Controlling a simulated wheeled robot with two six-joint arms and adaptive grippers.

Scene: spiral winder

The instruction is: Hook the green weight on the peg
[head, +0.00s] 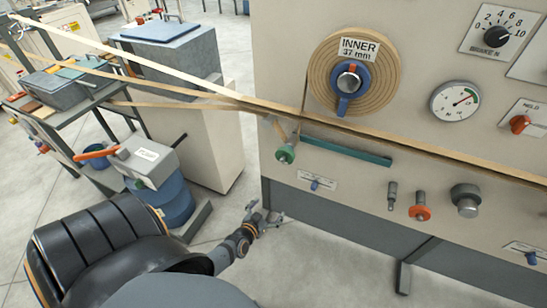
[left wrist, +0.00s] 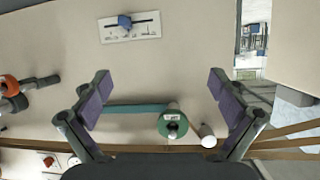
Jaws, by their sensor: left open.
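My left gripper (head: 266,214) is open and empty, below the green weight. My right gripper is not in view.
An orange weight (head: 420,212) and a grey knob (head: 466,201) stick out at the panel's lower right. A blue toggle (head: 315,185) is below the teal bar. A tan strip (head: 400,145) runs across the panel. A blue drum (head: 172,203) stands left; floor between is clear.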

